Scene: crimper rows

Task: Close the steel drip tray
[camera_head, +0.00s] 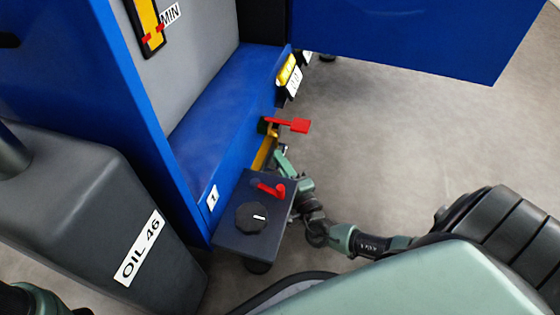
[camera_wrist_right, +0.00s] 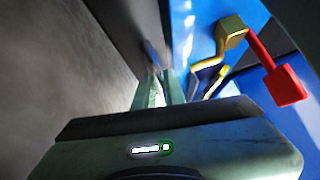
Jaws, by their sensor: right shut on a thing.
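My right gripper (camera_head: 281,158) reaches in low beside the blue machine, just beyond the small dark control box. In the right wrist view its fingers (camera_wrist_right: 158,92) are shut on a thin grey-blue piece (camera_wrist_right: 150,54), which looks like part of the steel drip tray. The rest of the tray is hard to make out; in the head view the machine's side and my gripper hide it. How far out the tray stands cannot be told. My left gripper is not in view.
A red-handled yellow valve (camera_head: 292,124) is close to my right gripper, and it also shows in the wrist view (camera_wrist_right: 284,84). The control box (camera_head: 258,222) has a black knob and a red lever. An OIL 46 container (camera_head: 95,215) stands left.

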